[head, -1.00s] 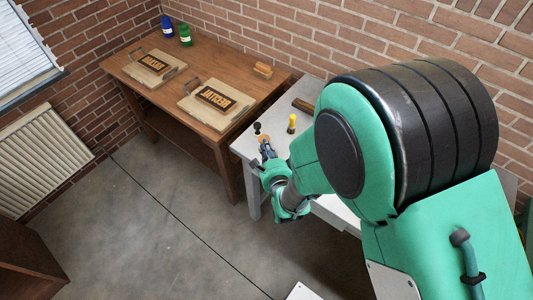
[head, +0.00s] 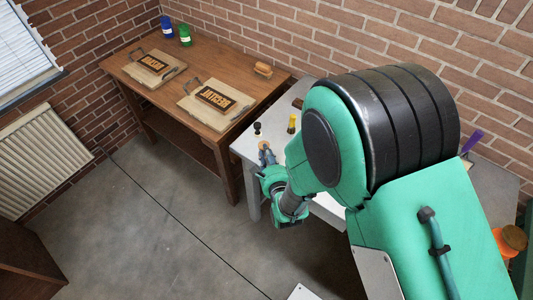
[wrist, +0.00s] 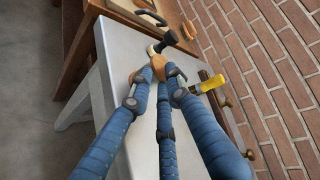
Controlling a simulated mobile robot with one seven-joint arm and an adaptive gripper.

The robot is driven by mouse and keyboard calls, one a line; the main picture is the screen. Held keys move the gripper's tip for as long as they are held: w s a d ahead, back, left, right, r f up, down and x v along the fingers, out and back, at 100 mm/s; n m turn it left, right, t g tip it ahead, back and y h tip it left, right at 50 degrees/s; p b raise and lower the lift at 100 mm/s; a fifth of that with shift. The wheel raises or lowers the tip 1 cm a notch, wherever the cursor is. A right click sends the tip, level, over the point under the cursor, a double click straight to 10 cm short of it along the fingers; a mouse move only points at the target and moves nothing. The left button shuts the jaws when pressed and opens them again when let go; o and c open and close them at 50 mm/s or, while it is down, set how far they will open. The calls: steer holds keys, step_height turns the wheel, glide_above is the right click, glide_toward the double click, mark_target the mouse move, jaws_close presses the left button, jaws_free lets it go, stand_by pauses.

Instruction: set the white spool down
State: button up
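My gripper (wrist: 162,76) has blue jointed fingers that close in around a small tan, pale-edged piece at their tips. I take this piece for the white spool (wrist: 154,51); the fingers hide most of it, and little white shows. It is over the far end of the light grey table (wrist: 128,62); whether it touches the top I cannot tell. In the head view my gripper (head: 266,154) is at that table's left corner, and the spool is too small to make out clearly.
A black-topped item (head: 257,128) and a yellow-handled tool (head: 292,123) stand just beyond my gripper; the tool shows close on its right in the wrist view (wrist: 209,84). A wooden table (head: 209,70) holds two lettered boards and bottles. A purple item (head: 472,140) is right.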

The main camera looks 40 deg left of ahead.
steer(key=shift+o, duration=0.2)
steer(key=p+v, duration=0.1)
steer(key=v, duration=1.1)
steer(key=shift+p, duration=0.35)
stand_by(0.8)
steer(key=w+d+r+n+h, duration=0.2)
steer(key=w+d+r+h, duration=0.1)
steer(key=w+d+r, duration=0.55)
steer(key=w+d+r+n+h, duration=0.25)
steer(key=w+d+r, duration=0.35)
steer(key=d+r, duration=0.55)
steer(key=s+d+r+g+h, duration=0.1)
steer(key=d+r, duration=0.1)
steer(key=d, duration=0.4)
steer(key=s+d+r+h, duration=0.2)
steer(key=d+r, duration=0.1)
steer(key=d, duration=0.3)
steer(key=s+d+r+n+g+h, duration=0.1)
steer(key=s+d+r+n, duration=0.1)
steer(key=s+d, duration=0.6)
steer(key=s+d+r+n+g+h, duration=0.1)
steer(key=s+d+r, duration=0.4)
steer(key=s+d, duration=0.4)
steer(key=shift+r+n+g+h, duration=0.3)
steer(key=shift+n+g+h, duration=0.05)
steer(key=shift+g, duration=0.05)
